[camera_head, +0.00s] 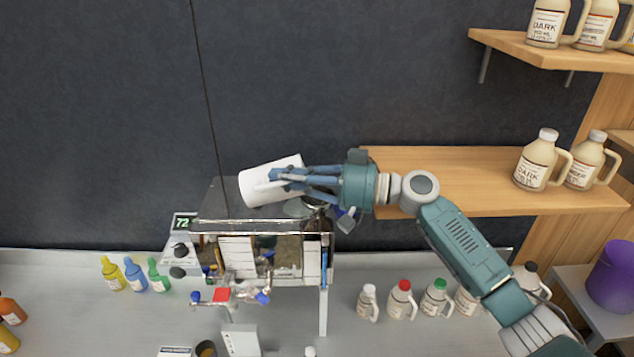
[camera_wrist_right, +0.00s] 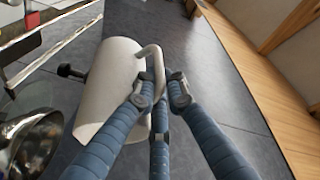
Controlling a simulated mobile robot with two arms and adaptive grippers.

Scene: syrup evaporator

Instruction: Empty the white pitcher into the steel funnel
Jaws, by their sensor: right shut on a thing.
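The white pitcher (camera_head: 258,186) is tilted far over, almost on its side, above the evaporator in the head view. My right gripper (camera_head: 284,178) comes in from the right and is shut on it. In the right wrist view, the fingers of the gripper (camera_wrist_right: 160,93) are at the handle of the pitcher (camera_wrist_right: 108,85). The steel funnel (camera_wrist_right: 32,140) shows at the lower left of that view, apart from the pitcher. In the head view the funnel area is mostly hidden under my gripper. Whether liquid is flowing cannot be seen. My left gripper is not in view.
The evaporator (camera_head: 270,223) stands on a grey counter (camera_head: 80,318), with a gauge reading 72 at its left. Small coloured bottles (camera_head: 135,274) stand left of it. Capped jugs (camera_head: 401,300) stand to the right, under my arm. Wooden shelves (camera_head: 450,165) with jugs are at right.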

